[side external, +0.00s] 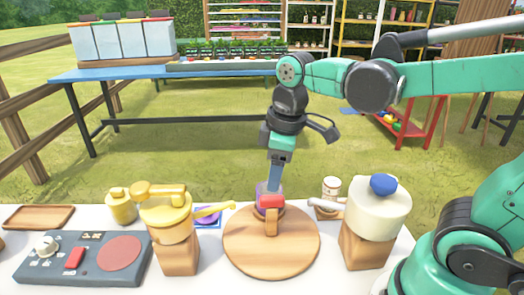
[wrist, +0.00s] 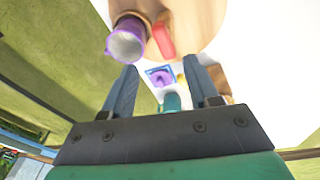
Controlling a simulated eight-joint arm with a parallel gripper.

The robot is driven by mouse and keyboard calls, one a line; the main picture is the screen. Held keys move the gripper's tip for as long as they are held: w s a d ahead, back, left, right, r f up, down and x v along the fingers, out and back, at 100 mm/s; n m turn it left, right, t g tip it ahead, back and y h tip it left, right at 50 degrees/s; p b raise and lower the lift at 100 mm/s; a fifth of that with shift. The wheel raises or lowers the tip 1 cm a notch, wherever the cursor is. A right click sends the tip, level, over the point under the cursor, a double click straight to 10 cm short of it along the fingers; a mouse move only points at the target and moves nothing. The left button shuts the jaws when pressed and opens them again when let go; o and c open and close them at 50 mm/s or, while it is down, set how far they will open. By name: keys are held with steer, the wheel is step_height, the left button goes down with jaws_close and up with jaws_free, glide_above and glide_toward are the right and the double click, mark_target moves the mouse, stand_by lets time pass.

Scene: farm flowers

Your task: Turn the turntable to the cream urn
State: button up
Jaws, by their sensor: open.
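The turntable (side external: 240,250) is a round wooden disc at the front middle of the white table; its pale edge shows at the top of the wrist view (wrist: 205,20). A red block (side external: 271,201) and an upright wooden piece (side external: 271,224) stand towards its far side. A purple cup (wrist: 127,42) is beside the red block in the wrist view. The cream urn (side external: 378,212), with a blue knob and wooden base, stands right of the turntable. My gripper (wrist: 160,80) is open, pointing down at the turntable's far side by the red block. Contact cannot be told.
A yellow urn (side external: 166,218) on a wooden base stands left of the turntable, its spout towards it. A grey panel (side external: 85,262) with a red button, a small yellow jar (side external: 121,207) and a wooden tray (side external: 38,217) are farther left. A small jar (side external: 331,188) stands behind the cream urn's spout.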

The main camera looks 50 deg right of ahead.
mark_target(272, 197)
steer(key=shift+w+a+r+n+g, duration=0.1)
steer(key=shift+w+n+g, duration=0.15)
steer(key=shift+n+g, duration=0.65)
steer(key=shift+n, duration=0.3)
steer(key=shift+f, duration=2.8)
jaws_close()
